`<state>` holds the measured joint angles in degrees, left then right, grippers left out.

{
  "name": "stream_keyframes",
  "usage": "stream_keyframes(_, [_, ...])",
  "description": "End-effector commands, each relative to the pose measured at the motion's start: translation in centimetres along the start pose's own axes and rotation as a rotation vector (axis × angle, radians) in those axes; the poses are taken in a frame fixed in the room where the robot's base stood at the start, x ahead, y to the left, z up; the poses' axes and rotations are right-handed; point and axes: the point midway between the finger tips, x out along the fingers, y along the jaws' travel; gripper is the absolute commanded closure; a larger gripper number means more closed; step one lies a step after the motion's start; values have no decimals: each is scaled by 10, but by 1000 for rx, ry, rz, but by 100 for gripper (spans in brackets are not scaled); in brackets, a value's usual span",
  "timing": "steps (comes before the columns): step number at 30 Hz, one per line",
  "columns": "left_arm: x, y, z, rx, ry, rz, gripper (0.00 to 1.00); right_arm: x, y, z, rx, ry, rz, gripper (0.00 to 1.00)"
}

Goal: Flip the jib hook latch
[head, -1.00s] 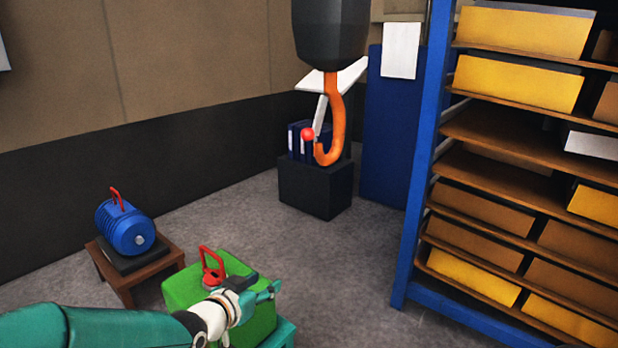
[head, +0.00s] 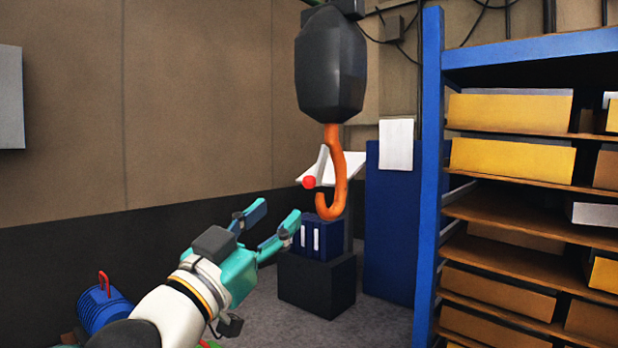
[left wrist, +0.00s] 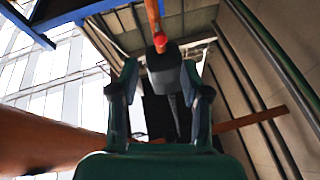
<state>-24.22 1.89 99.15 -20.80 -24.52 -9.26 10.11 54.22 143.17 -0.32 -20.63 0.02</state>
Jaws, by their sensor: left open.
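The orange jib hook (head: 335,150) hangs from a black hook block (head: 330,65). Its latch is a pale lever (head: 321,163) with a red ball (head: 309,182) at its lower end, across the hook's mouth. My left gripper (head: 279,211) is open and empty, to the left of the ball and a little lower in the head view, apart from it. In the left wrist view, the red ball (left wrist: 160,43) and part of the orange hook (left wrist: 153,14) show above and between the open fingers (left wrist: 160,80). My right gripper is not in view.
A blue shelf rack (head: 428,180) with yellow and brown boxes stands at the right. A black pedestal (head: 317,284) with dark blue binders (head: 318,238) is below the hook. A blue motor-like casting (head: 103,308) with a red handle is at lower left.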

Motion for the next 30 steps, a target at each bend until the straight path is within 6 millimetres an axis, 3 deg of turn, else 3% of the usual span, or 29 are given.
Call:
stream_keyframes(6, [52,0,-2,-1,-2,1,53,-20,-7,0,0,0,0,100])
stream_keyframes(15, [98,0,-1,0,-1,0,53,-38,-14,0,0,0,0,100])
stream_keyframes(29, [108,0,1,0,-1,0,53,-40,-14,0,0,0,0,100])
stream_keyframes(30, [108,0,1,0,-1,0,60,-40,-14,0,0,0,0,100])
